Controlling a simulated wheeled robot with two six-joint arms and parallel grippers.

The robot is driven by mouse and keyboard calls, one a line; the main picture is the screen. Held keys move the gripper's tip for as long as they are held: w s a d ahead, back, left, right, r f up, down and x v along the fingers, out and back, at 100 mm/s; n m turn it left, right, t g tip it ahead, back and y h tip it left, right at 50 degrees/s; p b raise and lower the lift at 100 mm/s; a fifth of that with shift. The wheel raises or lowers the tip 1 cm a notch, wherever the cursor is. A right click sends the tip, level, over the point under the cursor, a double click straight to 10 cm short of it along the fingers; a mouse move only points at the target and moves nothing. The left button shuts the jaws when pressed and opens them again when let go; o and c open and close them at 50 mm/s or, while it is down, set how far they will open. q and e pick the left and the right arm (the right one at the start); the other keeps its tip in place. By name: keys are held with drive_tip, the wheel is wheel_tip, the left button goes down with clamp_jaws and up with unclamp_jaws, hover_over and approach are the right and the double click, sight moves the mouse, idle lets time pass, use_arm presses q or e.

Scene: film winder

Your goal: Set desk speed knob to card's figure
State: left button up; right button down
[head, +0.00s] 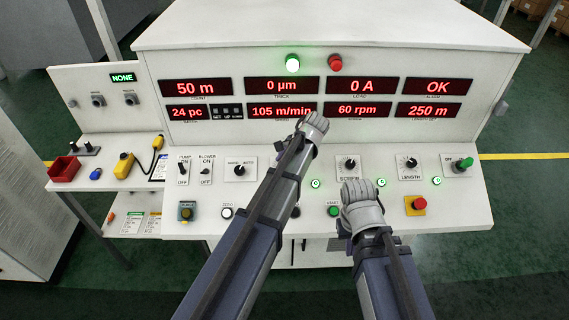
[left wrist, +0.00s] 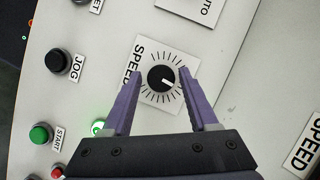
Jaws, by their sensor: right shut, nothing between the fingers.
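The black speed knob (left wrist: 161,78) sits on a white plate lettered SPEED, inside a ring of tick marks, in the left wrist view. Its white pointer line points right and slightly down in that picture. My left gripper (left wrist: 161,73) is open, with one purple finger on each side of the knob; I cannot tell whether they touch it. In the head view my left arm hides the knob, and its gripper (head: 314,125) shows over the panel. My right gripper (head: 361,195) is shut and empty above the desk. The speed display (head: 281,111) reads 105 m/min. I cannot make out the card's figure.
A SCREW knob (head: 349,164) and a LENGTH knob (head: 410,163) lie to the right, with a red stop button (head: 418,204) below. A JOG button (left wrist: 59,61) is near the knob.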

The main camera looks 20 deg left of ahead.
use_arm(q)
drive_tip(key=shift+o, duration=0.8)
drive_tip(key=shift+r, duration=0.15)
drive_tip(key=w+p+v, duration=0.1)
drive_tip(key=p+v, duration=0.6)
drive_tip(key=shift+s+d+r, duration=0.15)
drive_tip(key=shift+s+r, duration=0.05)
drive_tip(key=shift+s, duration=0.35)
